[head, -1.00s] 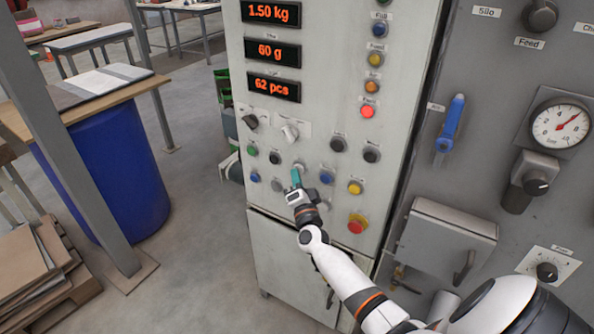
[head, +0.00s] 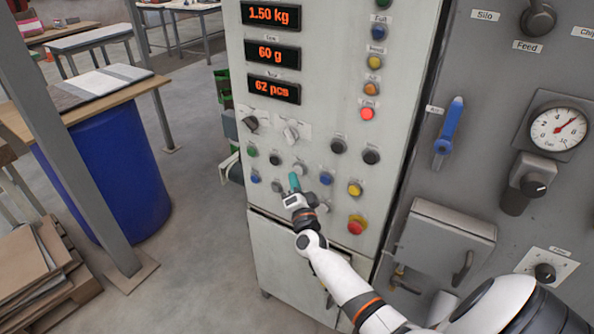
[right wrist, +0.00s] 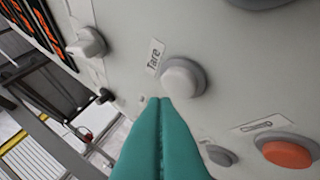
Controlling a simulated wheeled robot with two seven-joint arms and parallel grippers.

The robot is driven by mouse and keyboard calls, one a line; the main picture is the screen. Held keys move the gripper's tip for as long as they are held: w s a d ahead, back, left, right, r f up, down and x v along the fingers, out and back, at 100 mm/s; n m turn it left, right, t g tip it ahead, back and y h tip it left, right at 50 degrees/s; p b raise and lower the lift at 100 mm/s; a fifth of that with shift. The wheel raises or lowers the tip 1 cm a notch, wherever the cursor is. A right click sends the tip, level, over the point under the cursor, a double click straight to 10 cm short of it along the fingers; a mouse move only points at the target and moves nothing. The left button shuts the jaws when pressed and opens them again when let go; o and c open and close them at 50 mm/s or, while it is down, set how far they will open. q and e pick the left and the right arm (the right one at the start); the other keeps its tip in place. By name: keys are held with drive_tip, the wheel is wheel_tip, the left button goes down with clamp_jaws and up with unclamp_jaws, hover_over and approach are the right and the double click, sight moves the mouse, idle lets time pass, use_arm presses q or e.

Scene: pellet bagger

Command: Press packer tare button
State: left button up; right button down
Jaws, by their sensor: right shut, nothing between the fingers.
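The tare button (right wrist: 180,79) is a pale round button in a grey collar, with a "Tare" label beside it in the right wrist view. In the head view it appears to be the pale button (head: 300,168) below the white selector knob. My right gripper (head: 294,177) has teal fingers, pressed together and empty. Its tips are just below the button in the head view. In the right wrist view the fingertips (right wrist: 160,101) end at the button's lower edge. I cannot tell whether they touch the panel. My left gripper is not in view.
Several other buttons surround the spot, including a blue one (head: 326,177), a yellow one (head: 355,188) and a red mushroom button (head: 356,226). Red displays (head: 274,89) are above. A blue-handled valve (head: 449,130) and a gauge (head: 558,130) are on the right cabinet.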

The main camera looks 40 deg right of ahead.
drive_tip(key=s+a+p, duration=0.2)
drive_tip(key=a, duration=0.3)
drive_tip(key=shift+s+a, duration=0.15)
drive_tip(key=shift+a, duration=0.15)
idle(0.9)
